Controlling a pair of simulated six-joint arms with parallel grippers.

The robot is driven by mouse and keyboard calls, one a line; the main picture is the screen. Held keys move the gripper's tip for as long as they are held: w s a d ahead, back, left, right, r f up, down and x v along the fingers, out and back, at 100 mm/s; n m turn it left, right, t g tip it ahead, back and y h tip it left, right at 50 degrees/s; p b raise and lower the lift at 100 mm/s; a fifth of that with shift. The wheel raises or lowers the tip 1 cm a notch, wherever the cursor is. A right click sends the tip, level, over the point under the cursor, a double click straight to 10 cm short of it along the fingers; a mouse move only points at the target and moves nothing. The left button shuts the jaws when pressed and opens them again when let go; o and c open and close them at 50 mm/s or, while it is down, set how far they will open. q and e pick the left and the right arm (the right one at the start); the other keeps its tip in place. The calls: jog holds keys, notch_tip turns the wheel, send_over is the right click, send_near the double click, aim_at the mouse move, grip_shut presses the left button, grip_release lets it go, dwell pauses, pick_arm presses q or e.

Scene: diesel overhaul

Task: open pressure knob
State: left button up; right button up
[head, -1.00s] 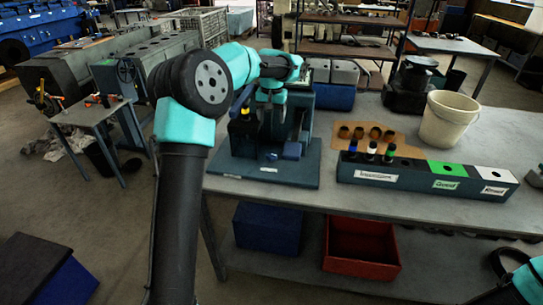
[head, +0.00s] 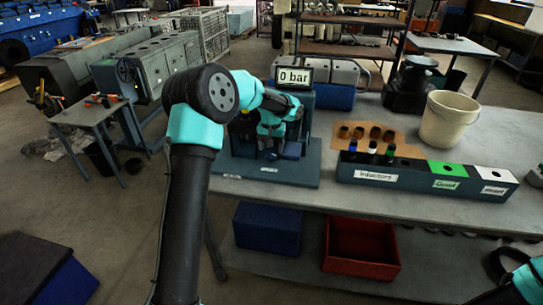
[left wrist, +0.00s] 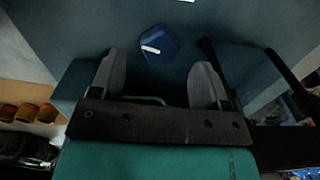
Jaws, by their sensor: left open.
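A blue knob (left wrist: 159,44) with a white mark shows in the left wrist view, on a dark blue-grey surface. My left gripper (left wrist: 160,66) is open, one finger on each side just short of the knob, with nothing between them. In the head view the left gripper (head: 270,150) hangs in front of the test stand (head: 308,124), and the arm hides much of the stand. A display (head: 294,76) on top of the stand reads 0 bar. A blue part (head: 292,151) shows beside the gripper; I cannot tell whether it is the knob. Of my right arm only a piece shows at the lower right.
A rack labelled for injectors (head: 420,176) holds several injectors on the bench (head: 320,197). Behind it lies a brown board with several cups (head: 374,132). A white bucket (head: 447,120) stands farther right. A red bin (head: 362,270) and a blue bin (head: 268,228) are below.

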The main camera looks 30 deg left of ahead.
aim_at(271, 155)
pick_arm(q)
jog(key=shift+f, duration=2.3)
